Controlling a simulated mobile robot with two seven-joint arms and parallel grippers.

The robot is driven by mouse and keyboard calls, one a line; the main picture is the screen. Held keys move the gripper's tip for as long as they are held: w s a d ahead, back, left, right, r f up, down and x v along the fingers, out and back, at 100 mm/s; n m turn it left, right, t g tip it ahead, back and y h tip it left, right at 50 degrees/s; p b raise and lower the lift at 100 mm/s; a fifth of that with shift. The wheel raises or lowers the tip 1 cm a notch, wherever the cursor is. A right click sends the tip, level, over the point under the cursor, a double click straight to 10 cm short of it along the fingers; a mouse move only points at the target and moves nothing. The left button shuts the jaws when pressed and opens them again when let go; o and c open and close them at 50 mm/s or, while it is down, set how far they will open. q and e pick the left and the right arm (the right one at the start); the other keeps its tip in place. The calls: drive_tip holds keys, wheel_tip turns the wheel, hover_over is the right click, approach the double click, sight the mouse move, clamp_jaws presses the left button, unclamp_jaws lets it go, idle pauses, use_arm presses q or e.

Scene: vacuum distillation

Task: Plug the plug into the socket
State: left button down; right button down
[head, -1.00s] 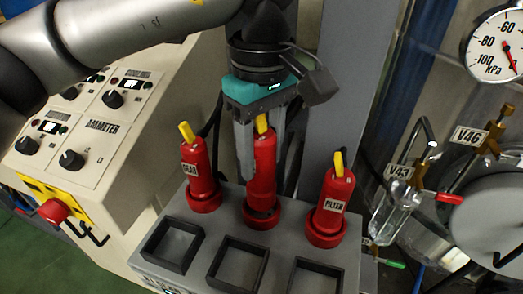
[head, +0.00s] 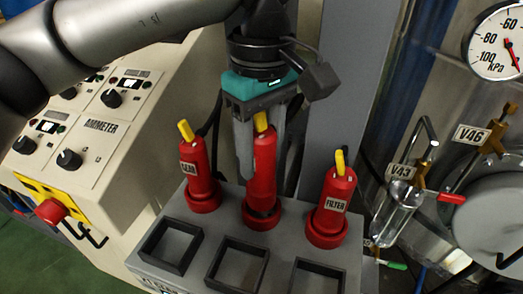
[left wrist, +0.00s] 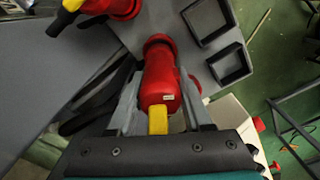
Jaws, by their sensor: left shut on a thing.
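Three red plugs with yellow tops stand upright in a row in red round sockets on a grey panel. My left gripper (head: 262,165) is shut on the middle plug (head: 264,170), its fingers on either side of the red body. The middle plug's lower end meets its red socket (head: 262,216); I cannot tell how deep it sits. In the left wrist view the middle plug (left wrist: 160,85) lies between the two fingers (left wrist: 164,115). The plug labelled GEAR (head: 198,170) stands to the left and the plug labelled FILTER (head: 333,203) to the right. My right gripper is not in view.
Several black square frames (head: 237,264) sit on the panel in front of the sockets. A beige control console (head: 118,170) with knobs stands at the left. A gauge (head: 500,42), valves V43 and V46 and glassware are at the right. A grey post (head: 350,70) rises behind.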

sight(261, 173)
use_arm(q)
drive_tip(key=shift+f, duration=0.15)
drive_tip(key=shift+f+b, duration=0.35)
drive_tip(key=shift+b, duration=0.15)
drive_tip(key=shift+f+b, duration=1.45)
drive_tip(key=shift+f, duration=0.1)
drive_tip(key=shift+c, duration=1.2)
unclamp_jaws()
wheel_tip(261, 173, up, 15)
drive_tip(key=shift+r+p, duration=0.15)
drive_tip(key=shift+p, duration=0.85)
